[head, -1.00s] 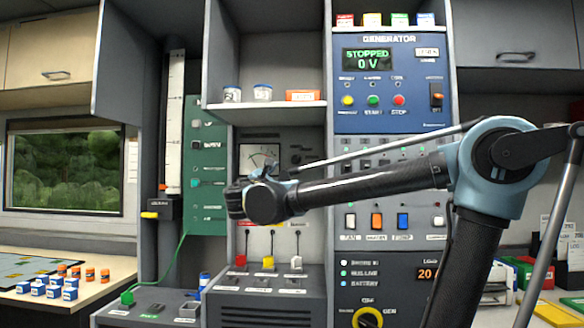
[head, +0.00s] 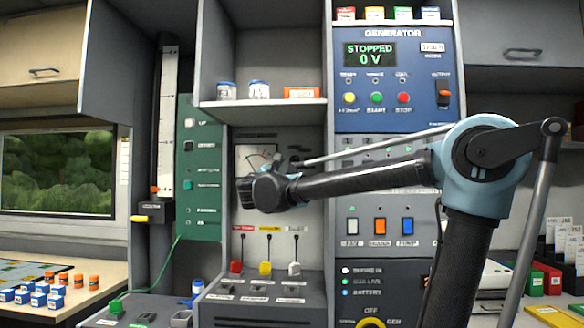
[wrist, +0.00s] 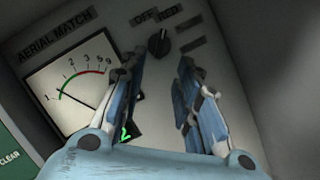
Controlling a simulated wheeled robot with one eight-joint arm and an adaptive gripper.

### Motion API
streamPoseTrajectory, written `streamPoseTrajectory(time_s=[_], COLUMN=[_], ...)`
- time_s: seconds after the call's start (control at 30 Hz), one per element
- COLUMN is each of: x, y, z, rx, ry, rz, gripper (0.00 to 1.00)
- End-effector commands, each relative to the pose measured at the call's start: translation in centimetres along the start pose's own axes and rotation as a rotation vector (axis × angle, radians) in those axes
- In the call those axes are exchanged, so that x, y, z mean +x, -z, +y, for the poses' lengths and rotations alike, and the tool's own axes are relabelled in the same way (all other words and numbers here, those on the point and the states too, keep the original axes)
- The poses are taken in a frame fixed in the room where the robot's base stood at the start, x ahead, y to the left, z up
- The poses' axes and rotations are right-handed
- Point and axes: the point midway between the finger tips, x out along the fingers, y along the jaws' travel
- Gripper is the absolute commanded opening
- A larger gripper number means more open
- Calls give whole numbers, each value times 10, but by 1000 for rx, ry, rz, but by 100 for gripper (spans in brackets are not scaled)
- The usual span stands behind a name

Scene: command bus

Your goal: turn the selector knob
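A small black knob (wrist: 158,43) sits on the grey panel under labels reading OFF and RED, right of the AERIAL MATCH meter (wrist: 75,80). The meter also shows in the head view (head: 252,155), partly behind my arm. My gripper (wrist: 161,60) is open and empty, its two blue fingers pointing at the panel. The knob appears between and just beyond the fingertips; I cannot tell the remaining gap. In the head view my gripper (head: 262,192) faces the panel and hides the black knob. A yellow rotary knob (head: 372,323), marked OFF and GEN, is cut off at the bottom edge.
A shelf (head: 265,106) with small jars is above my gripper. Red, yellow and white levers (head: 265,268) are below it. The generator panel (head: 393,110) reads STOPPED, 0 V. A green panel (head: 200,165) and a side wall flank the meter bay.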

Motion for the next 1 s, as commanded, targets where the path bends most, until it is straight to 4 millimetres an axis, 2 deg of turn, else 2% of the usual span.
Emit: streamPoseTrajectory(time_s=[0.3,0.53,0.73,1.0], x=[52,83,96,98], y=[-1,-1,-1,-1], z=[-1,-1,-2,-2], rx=[-2,-1,-1,-1], ry=[2,2,2,2], rz=[-3,-3,-2,-2], gripper=[30,30,30,30])
